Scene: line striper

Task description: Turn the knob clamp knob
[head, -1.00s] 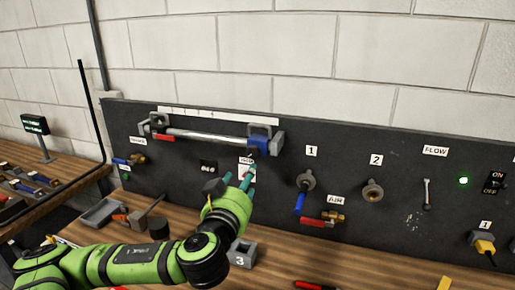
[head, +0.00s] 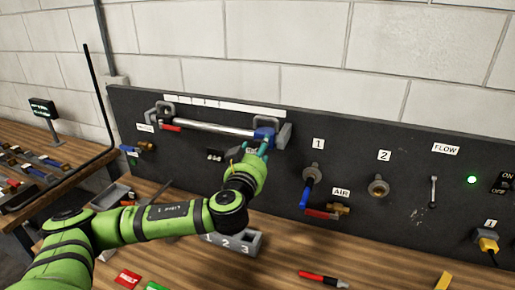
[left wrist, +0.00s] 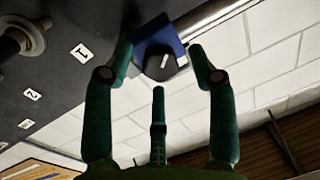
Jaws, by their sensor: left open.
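The blue clamp (head: 264,133) sits at the right end of a silver bar (head: 210,128) on the dark panel. In the left wrist view the blue clamp body (left wrist: 155,32) carries a black knob (left wrist: 158,66) with a white mark. My left gripper (head: 254,150) is open just below the clamp, its teal fingers pointing at it. In the wrist view two fingers stand either side of the knob and a third is below it. Whether any finger touches is unclear. The knob is hidden in the head view. My right gripper is out of view.
The dark panel (head: 400,150) also carries a blue-handled valve (head: 309,185), a red-handled AIR valve (head: 325,212) and a switch. On the wooden bench, a grey numbered block (head: 240,241) stands under my left wrist.

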